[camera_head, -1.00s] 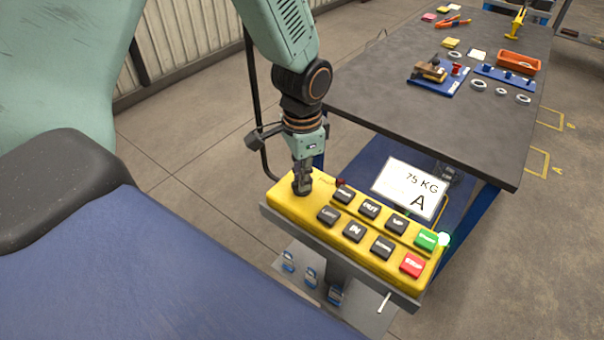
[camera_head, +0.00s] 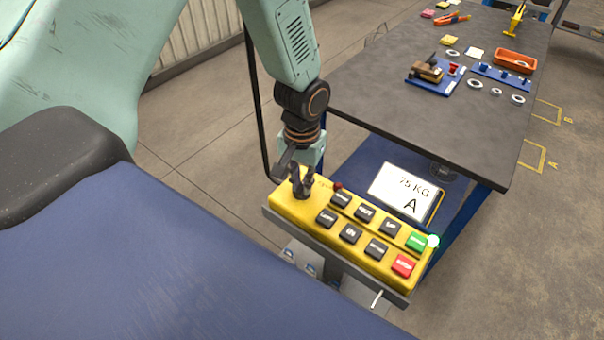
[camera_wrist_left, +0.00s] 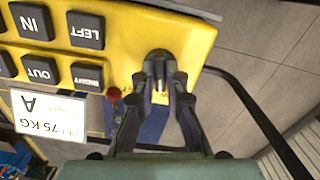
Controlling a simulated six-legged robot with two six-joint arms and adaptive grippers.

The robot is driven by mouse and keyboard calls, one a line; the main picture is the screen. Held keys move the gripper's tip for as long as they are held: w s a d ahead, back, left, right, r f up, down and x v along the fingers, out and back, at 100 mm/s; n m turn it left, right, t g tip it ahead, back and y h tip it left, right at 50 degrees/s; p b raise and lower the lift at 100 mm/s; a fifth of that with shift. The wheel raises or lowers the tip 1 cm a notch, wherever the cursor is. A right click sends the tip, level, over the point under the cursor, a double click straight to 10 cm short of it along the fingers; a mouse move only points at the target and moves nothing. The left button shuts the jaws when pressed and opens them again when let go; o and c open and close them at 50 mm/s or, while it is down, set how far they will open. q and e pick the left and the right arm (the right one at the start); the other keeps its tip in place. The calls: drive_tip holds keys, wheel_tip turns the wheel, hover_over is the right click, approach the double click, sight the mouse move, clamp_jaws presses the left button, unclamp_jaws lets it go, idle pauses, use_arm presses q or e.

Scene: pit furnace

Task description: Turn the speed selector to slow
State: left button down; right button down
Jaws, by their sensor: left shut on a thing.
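The yellow control box (camera_head: 384,252) sits on a grey bracket, with rows of black buttons, a green button (camera_head: 416,242) and a red button (camera_head: 403,266). The speed selector, a dark knob (camera_wrist_left: 160,62), is at the box's left end. My left gripper (camera_head: 301,190) is above that end with its fingers shut on the selector. In the left wrist view the gripper (camera_wrist_left: 160,85) has a finger on each side of the knob, which partly hides it. The knob's pointing direction and its markings cannot be read. My right gripper is not in view.
A white card reading 75 KG A (camera_head: 402,191) stands behind the box. A small red knob (camera_head: 338,186) is close to the gripper. A dark workbench (camera_head: 430,120) with tools and an orange tray (camera_head: 515,60) is behind. Open floor lies at the left.

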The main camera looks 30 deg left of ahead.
sight(302, 185)
use_arm(q)
drive_tip(key=shift+w+r+n+p, duration=0.15)
drive_tip(key=shift+n+p, duration=0.55)
drive_tip(key=shift+n, duration=1.1)
drive_tip(key=c, duration=1.4)
unclamp_jaws()
wheel_tip(302, 185, up, 12)
drive_tip(key=shift+f, duration=0.1)
drive_tip(key=shift+s, duration=0.2)
